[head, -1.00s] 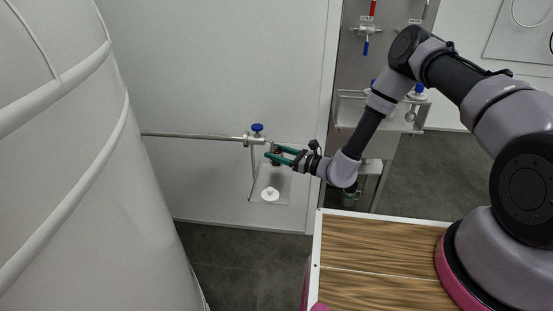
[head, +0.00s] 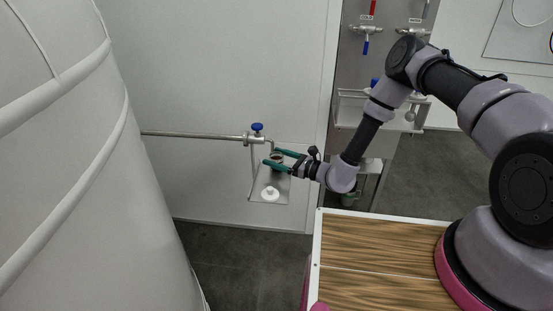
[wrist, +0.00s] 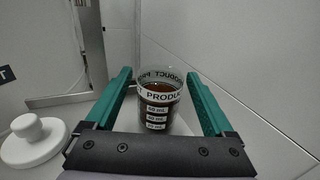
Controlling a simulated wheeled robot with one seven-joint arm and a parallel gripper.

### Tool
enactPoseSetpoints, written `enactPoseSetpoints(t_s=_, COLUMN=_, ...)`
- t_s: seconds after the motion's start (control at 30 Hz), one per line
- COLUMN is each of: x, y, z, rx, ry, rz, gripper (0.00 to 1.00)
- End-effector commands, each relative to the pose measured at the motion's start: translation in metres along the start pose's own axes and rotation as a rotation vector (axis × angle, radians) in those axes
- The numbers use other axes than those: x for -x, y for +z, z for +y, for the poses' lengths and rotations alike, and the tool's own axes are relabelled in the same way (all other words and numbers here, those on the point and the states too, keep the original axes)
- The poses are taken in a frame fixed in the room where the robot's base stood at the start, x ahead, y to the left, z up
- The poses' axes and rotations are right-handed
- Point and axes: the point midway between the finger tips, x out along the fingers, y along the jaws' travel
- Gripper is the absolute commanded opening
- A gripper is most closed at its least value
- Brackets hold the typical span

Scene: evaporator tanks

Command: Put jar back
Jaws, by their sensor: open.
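The jar (wrist: 158,100) is a clear glass with dark brown liquid, a "PRODUCT" label and volume marks. It stands upright on a small metal shelf (head: 265,184) below the spout of a pipe. In the head view the jar (head: 277,158) is partly hidden by my gripper. My gripper (head: 270,157) has green fingers. In the wrist view the fingers (wrist: 160,90) are open, one on each side of the jar, with gaps between them and the glass. A white knobbed lid (wrist: 33,142) lies on the shelf beside the jar; it also shows in the head view (head: 270,193).
A pipe (head: 195,135) with a blue-handled valve (head: 257,128) runs from the big white tank (head: 75,170) to above the shelf. A wire rack (head: 350,110) with glassware stands behind my arm. A wood-topped surface (head: 375,260) is at the lower right.

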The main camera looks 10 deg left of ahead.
Motion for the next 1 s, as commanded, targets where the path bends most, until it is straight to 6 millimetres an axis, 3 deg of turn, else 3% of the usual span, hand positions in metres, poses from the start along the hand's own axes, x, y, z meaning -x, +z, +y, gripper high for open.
enactPoseSetpoints(t_s=0.17, x=0.026, y=-0.001, z=-0.001, rx=-0.003, ry=-0.003, rz=0.002, gripper=0.87)
enactPoseSetpoints(t_s=0.4, x=0.079, y=0.000, z=-0.001, rx=-0.003, ry=-0.005, rz=0.001, gripper=0.87)
enactPoseSetpoints(t_s=0.6, x=0.110, y=-0.001, z=-0.001, rx=-0.001, ry=-0.002, rz=0.002, gripper=0.87)
enactPoseSetpoints(t_s=1.0, x=0.120, y=0.006, z=-0.002, rx=0.011, ry=0.012, rz=-0.003, gripper=0.87)
